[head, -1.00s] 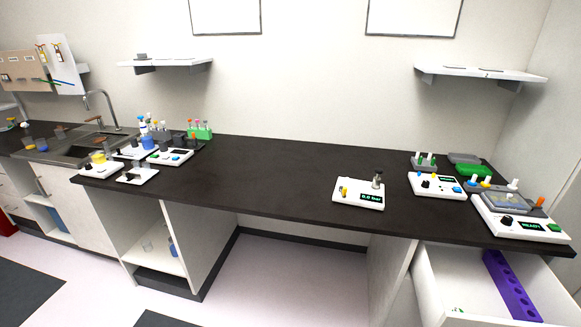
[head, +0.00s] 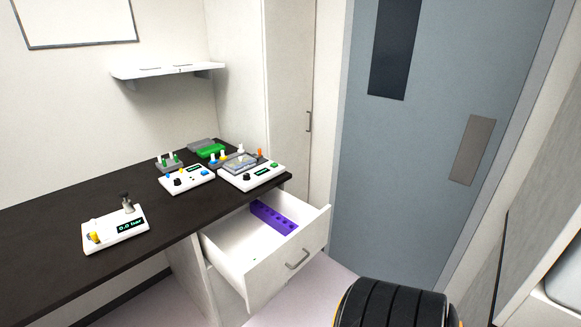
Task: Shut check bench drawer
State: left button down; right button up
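The check bench drawer (head: 277,266) is pulled well out from under the right end of the dark bench in the head view. Its white front faces lower right and carries a grey bar handle (head: 298,259). A purple rack with holes (head: 273,217) lies inside along the back right side, and a small green thing sits on the drawer floor. Neither of my grippers shows in the head view. A black ribbed part, possibly of my own arm, stands at the bottom right, apart from the drawer in the picture.
On the dark benchtop (head: 60,230) stand a pressure device reading 0.0 bar (head: 115,230), a white device with knobs (head: 187,179) and a larger white device (head: 252,173). A grey-blue door (head: 400,150) is at the right. Pale floor shows in front of the drawer.

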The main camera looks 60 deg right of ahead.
aim_at(230, 242)
jog(key=k+j+z, duration=0.1)
jog(key=z, duration=1.8)
